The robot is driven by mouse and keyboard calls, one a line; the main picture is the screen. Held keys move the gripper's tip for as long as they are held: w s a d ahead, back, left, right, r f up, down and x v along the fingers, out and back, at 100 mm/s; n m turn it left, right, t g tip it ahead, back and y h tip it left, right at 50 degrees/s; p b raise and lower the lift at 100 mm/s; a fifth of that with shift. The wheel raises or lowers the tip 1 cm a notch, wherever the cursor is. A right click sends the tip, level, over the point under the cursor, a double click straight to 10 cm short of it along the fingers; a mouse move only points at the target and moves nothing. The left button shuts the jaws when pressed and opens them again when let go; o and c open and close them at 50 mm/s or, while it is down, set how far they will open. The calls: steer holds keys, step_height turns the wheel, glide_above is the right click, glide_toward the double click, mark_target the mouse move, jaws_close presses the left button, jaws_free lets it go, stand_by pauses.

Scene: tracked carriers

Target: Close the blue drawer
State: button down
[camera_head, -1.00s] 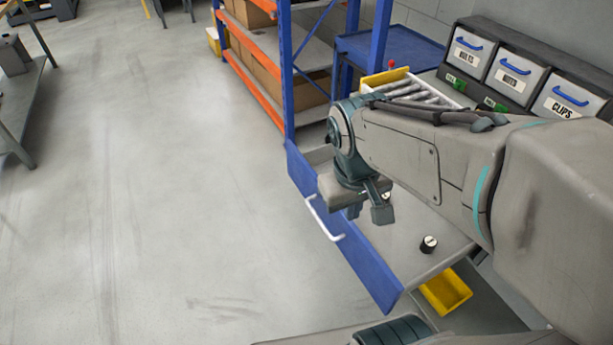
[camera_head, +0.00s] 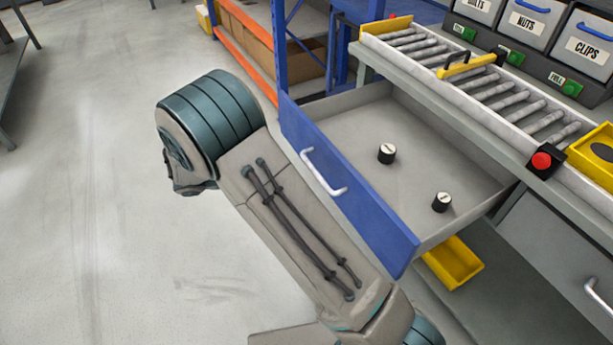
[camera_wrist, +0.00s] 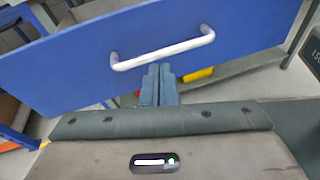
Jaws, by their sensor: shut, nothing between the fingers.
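The blue drawer (camera_head: 372,214) stands pulled out from under the bench, its blue front facing the open floor at the left. A white bar handle (camera_head: 322,172) is on that front. Two small black knobs with pale tops (camera_head: 387,153) (camera_head: 442,202) stand inside on the grey drawer floor. In the wrist view, the blue front (camera_wrist: 75,60) and white handle (camera_wrist: 163,52) fill the upper part. My gripper (camera_wrist: 159,72) has its fingers together, empty, just below the handle; I cannot tell whether they touch the front. In the head view my forearm hides the gripper.
A roller conveyor (camera_head: 480,85) with a red button (camera_head: 541,160) runs along the bench above the drawer. A yellow bin (camera_head: 453,262) sits below the drawer. A grey drawer with a white handle (camera_head: 600,297) is at the right.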

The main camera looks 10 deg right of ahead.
steer(key=w+a+f+n+t+h+b, duration=0.2)
steer(key=a+f+n+t, duration=0.15)
steer(key=a+f, duration=0.2)
steer(key=b, duration=0.1)
glide_toward(317, 162)
steer(key=x, duration=0.6)
steer(key=shift+w+d, duration=0.1)
steer(key=shift+d, duration=0.3)
